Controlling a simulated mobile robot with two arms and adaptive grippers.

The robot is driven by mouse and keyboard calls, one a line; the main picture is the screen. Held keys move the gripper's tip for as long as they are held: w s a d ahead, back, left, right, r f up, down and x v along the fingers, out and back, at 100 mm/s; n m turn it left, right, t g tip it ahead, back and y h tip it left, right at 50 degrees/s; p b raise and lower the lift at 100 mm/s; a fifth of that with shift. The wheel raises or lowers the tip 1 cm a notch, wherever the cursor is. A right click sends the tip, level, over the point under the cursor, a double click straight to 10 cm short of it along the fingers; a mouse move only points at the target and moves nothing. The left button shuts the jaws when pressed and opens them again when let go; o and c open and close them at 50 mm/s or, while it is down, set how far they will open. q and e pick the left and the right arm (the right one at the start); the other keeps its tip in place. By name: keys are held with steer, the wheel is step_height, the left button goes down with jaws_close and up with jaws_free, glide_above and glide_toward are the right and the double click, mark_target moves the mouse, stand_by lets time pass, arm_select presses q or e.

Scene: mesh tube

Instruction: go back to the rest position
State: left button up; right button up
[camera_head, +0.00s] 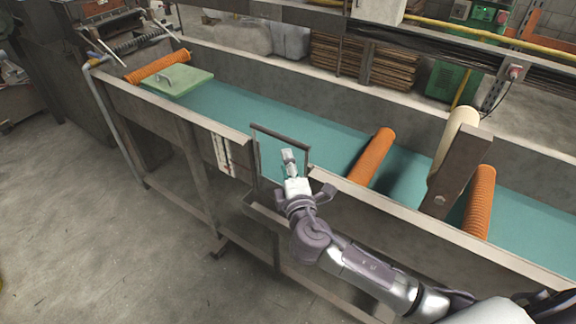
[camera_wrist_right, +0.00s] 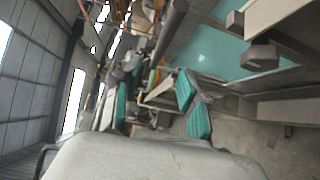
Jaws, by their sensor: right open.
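My right gripper (camera_head: 289,164) reaches over the near wall of a long trough with a teal bed (camera_head: 265,113), at a gap in that wall framed by a dark metal bar. It is open and holds nothing. In the right wrist view my right gripper (camera_wrist_right: 155,97) shows two teal-padded fingers spread apart. An orange mesh tube (camera_head: 370,157) lies across the bed to the right of the gripper. My left gripper is not in view.
Another orange tube (camera_head: 479,203) lies farther right, beside a grey bracket (camera_head: 455,175) with a cream roller (camera_head: 457,137). A third orange tube (camera_head: 158,66) and a green board with a handle (camera_head: 177,80) are at the far left end. The concrete floor (camera_head: 65,215) at left is clear.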

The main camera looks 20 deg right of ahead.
steer(key=shift+s, duration=0.25)
stand_by(0.3)
